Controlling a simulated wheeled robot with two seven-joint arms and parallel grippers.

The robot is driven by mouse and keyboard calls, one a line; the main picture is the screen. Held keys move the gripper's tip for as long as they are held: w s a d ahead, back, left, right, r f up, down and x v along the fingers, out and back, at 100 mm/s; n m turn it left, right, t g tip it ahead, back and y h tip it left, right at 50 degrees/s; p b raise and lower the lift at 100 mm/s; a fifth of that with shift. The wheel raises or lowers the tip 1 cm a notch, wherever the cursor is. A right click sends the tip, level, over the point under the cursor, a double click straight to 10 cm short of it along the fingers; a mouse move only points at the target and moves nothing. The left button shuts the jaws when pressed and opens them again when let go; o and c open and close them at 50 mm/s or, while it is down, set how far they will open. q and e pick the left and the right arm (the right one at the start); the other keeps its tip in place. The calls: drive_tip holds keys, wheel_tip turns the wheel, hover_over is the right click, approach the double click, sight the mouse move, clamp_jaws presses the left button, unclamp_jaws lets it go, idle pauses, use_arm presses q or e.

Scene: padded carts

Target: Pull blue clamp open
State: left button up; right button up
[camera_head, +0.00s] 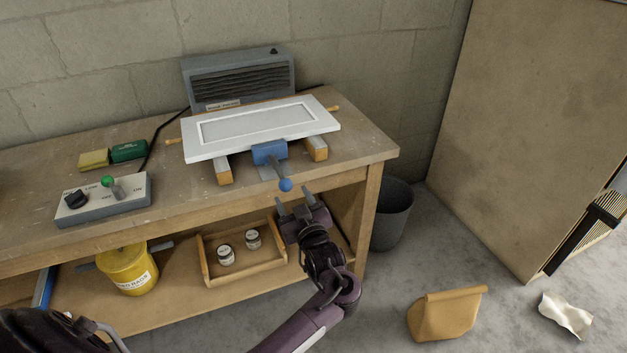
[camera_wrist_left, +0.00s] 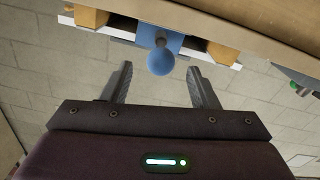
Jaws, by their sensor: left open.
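The blue clamp (camera_head: 269,152) sits at the front edge of the white framed panel (camera_head: 205,148) on the workbench. Its handle sticks out forward and down, ending in a round blue knob (camera_head: 285,185). My left gripper (camera_head: 295,203) is open and empty, just below and in front of the knob. In the left wrist view the blue knob (camera_wrist_left: 161,61) shows between the tips of the open left gripper (camera_wrist_left: 160,68); whether they touch it I cannot tell. The clamp body (camera_wrist_left: 150,36) shows behind the knob. My right gripper is not in view.
The panel rests on wooden blocks (camera_head: 317,149) on the workbench (camera_head: 372,152). A grey heater (camera_head: 238,78) stands behind it. A control box (camera_head: 104,199) is at the left. A wooden tray (camera_head: 275,274) with jars is on the lower shelf. A bin (camera_head: 392,215) stands right.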

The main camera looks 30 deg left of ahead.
sight(283, 178)
use_arm(q)
drive_tip(key=shift+w+a+r, duration=0.15)
drive_tip(key=shift+w+r, duration=0.05)
drive_tip(key=shift+r, duration=0.05)
drive_tip(key=x, duration=0.6)
drive_tip(key=shift+a, duration=0.2)
drive_tip(key=shift+w+a, duration=0.35)
drive_tip(key=shift+a, duration=0.05)
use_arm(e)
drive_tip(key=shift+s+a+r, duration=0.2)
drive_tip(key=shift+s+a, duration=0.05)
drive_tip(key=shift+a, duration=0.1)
